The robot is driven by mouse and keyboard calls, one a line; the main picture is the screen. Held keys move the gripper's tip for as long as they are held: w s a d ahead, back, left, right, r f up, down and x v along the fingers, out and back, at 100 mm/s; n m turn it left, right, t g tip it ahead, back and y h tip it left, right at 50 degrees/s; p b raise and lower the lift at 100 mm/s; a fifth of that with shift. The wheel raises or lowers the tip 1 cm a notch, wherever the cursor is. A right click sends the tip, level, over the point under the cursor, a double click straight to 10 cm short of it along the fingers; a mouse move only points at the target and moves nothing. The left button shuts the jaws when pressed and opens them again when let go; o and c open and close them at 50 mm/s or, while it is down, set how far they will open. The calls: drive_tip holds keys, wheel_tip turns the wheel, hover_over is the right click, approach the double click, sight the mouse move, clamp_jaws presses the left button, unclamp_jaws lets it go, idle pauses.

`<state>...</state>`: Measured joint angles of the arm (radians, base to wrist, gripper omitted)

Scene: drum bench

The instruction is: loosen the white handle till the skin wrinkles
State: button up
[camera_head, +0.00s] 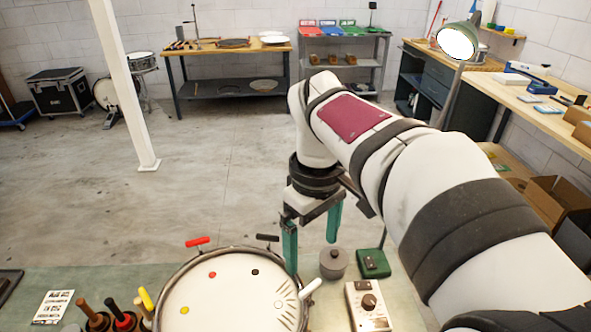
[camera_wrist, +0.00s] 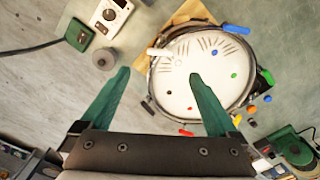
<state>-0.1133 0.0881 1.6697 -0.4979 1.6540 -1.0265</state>
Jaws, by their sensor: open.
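The drum lies flat at the bottom of the head view, its pale skin (camera_head: 225,290) inside a dark rim; the skin also shows in the wrist view (camera_wrist: 207,90). The white handle (camera_head: 310,291) sticks out at the drum's right rim; in the wrist view (camera_wrist: 159,53) it lies just beyond the space between my fingertips. Dark wrinkle lines fan over the skin near it, and more show toward the blue handle (camera_wrist: 236,29). My gripper (camera_head: 312,240) has teal fingers spread apart, empty, pointing down above the drum's right side; the fingers also show in the wrist view (camera_wrist: 159,73).
A red handle (camera_head: 198,242) and a black handle (camera_head: 267,237) stand at the far rim. A grey lidded pot (camera_head: 333,263), a green box (camera_head: 373,263) and a white control box with a knob (camera_head: 368,306) sit right of the drum. Mallets (camera_head: 122,314) stand at the left.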

wheel_tip(320, 180, up, 4)
drive_tip(key=s+f+m+y, duration=0.1)
drive_tip(key=s+f+m, duration=0.5)
drive_tip(key=s, duration=0.4)
drive_tip(key=s+f+m, duration=0.7)
drive_tip(key=s, duration=0.3)
drive_tip(key=shift+s+d+y, duration=0.2)
drive_tip(key=shift+s+y, duration=0.15)
drive_tip(key=shift+y, duration=0.05)
